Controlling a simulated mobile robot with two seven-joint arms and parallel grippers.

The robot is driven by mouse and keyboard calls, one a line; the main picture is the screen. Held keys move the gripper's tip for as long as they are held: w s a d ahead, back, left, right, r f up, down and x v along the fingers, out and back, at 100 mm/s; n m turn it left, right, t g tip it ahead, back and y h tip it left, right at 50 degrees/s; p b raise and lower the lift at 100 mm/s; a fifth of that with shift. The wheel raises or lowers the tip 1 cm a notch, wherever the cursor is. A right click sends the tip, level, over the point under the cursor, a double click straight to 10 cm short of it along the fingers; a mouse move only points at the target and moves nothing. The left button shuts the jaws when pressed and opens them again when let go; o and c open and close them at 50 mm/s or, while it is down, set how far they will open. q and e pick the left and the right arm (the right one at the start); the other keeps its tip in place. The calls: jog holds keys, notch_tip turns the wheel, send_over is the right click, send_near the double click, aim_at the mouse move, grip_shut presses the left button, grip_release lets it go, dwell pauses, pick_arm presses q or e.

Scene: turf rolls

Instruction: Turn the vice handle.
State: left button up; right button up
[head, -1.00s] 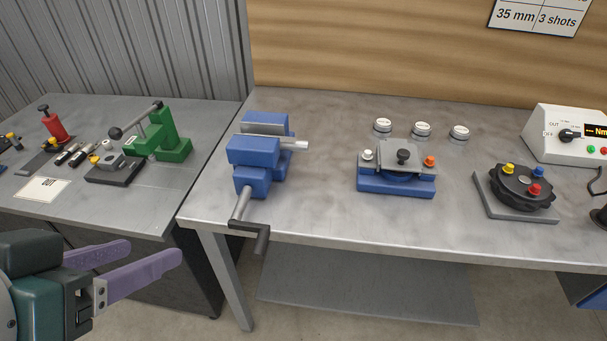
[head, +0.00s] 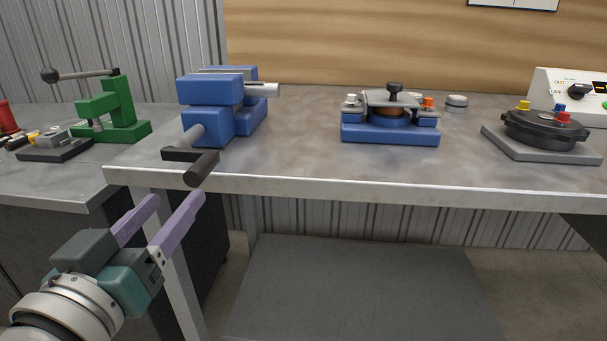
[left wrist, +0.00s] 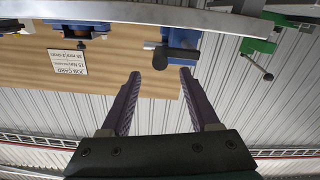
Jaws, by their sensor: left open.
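The blue vice (head: 212,105) stands at the left front corner of the metal bench. Its dark crank handle (head: 190,163) sticks out past the bench's front edge, on a grey screw rod. My left gripper (head: 175,205) has purple fingers, open and empty, just below and in front of the handle, apart from it. In the left wrist view, which is upside down, the vice (left wrist: 182,45) and its handle (left wrist: 158,55) show beyond the gap between the open fingers (left wrist: 160,80). My right gripper is in neither view.
The bench edge (head: 400,193) lies behind and above my left gripper. A green press (head: 112,110) stands on the left bench. A blue fixture (head: 390,132) and a black rotary fixture (head: 545,130) stand farther right. The bench between vice and fixture is bare.

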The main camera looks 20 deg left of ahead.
aim_at(201, 169)
pick_arm(q)
jog(key=b+x, duration=0.1)
jog(key=x, duration=0.8)
jog(key=shift+w+a+r, duration=0.1)
jog(key=shift+w, duration=0.2)
grip_shut()
dwell(1.0)
